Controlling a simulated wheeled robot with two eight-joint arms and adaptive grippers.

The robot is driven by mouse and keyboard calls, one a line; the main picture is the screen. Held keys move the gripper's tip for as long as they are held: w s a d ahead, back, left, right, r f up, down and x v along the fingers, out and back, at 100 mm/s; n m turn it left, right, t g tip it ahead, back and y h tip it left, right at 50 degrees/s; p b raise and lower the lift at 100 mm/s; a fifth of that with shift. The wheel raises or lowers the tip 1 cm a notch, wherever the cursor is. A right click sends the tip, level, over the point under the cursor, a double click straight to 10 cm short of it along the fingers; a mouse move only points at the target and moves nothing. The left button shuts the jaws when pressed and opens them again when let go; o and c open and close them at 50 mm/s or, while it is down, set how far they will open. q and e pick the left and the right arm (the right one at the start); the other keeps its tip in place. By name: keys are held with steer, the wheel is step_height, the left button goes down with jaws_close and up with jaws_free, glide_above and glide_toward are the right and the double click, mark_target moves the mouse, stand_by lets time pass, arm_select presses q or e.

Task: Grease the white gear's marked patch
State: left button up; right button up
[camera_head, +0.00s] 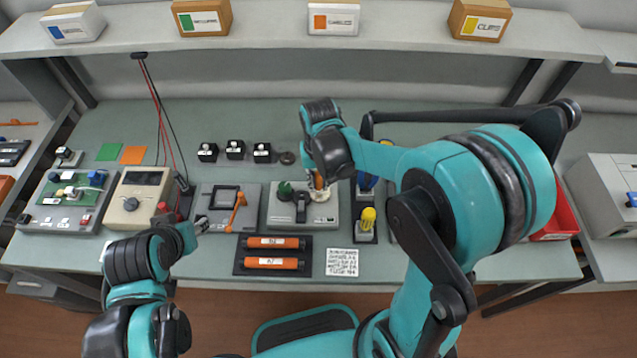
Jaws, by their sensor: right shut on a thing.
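The white gear (322,214) sits on the right part of a grey plate (290,221), beside a green gear (285,191) and a black block. My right gripper (319,178) points down just above the white gear. It is shut on a small orange-brown thing (320,182), mostly hidden by the fingers. I cannot tell whether the held thing touches the gear. The gear's marked patch is too small or covered to make out. My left gripper (201,225) is low at the left, by a grey fixture; its fingers are too small to read.
A black tray (238,264) with two orange cartridges lies in front. A yellow-topped item (368,218) stands right of the plate, next to a white text card (342,262). A meter (138,197) and circuit board (70,200) stand left. A red bin (562,215) is at right.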

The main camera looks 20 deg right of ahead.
steer(key=shift+s+a, duration=0.15)
steer(key=shift+s, duration=0.1)
steer(key=shift+w+d, duration=0.2)
steer(key=shift+w, duration=0.1)
steer(key=shift+s+a, duration=0.2)
steer(key=shift+s, duration=0.15)
steer(key=shift+w+d, duration=0.1)
steer(key=shift+w+d, duration=0.1)
steer(key=shift+w, duration=0.15)
steer(key=shift+s+a, duration=0.2)
steer(key=shift+s, duration=0.15)
steer(key=shift+w+d+b, duration=0.2)
steer(key=shift+w+b, duration=0.15)
stand_by(1.2)
